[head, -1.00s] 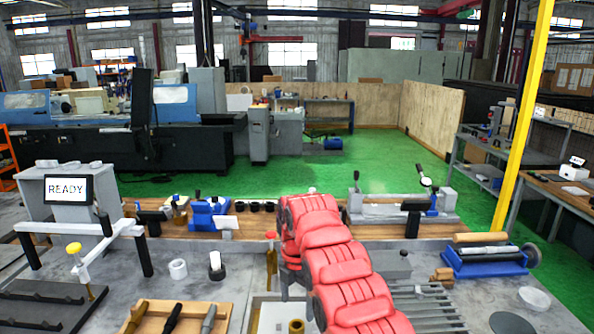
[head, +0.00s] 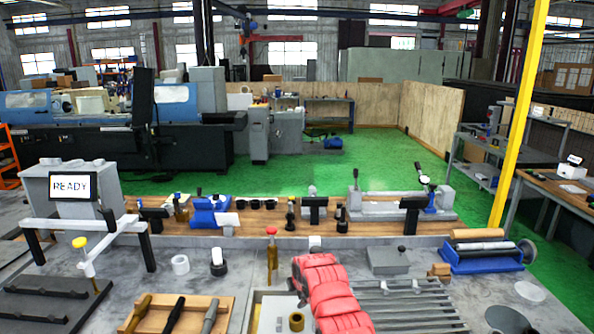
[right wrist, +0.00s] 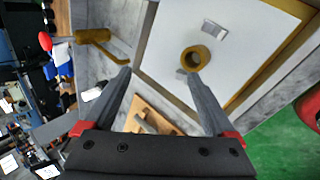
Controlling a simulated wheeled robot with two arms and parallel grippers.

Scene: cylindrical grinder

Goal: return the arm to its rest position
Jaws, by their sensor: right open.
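My red right arm reaches up from the bottom centre of the head view, over the grey bench (head: 205,264). Its gripper is hard to make out there. In the right wrist view my right gripper (right wrist: 160,73) has its two dark fingers spread wide, with nothing between them. Beyond the fingers lies a white-floored tray with a tan rim (right wrist: 150,68), holding a brass ring (right wrist: 195,58) and a small grey block (right wrist: 214,31). The brass ring also shows in the head view (head: 297,322), left of the arm. My left gripper is in neither view.
A white frame with a yellow knob (head: 79,242) stands at left. A wooden tool tray (head: 139,313) lies left of the arm. A red-topped brass post (head: 272,258) stands just behind it. A blue roller stand (head: 480,262) and grey slats (head: 400,300) are at right.

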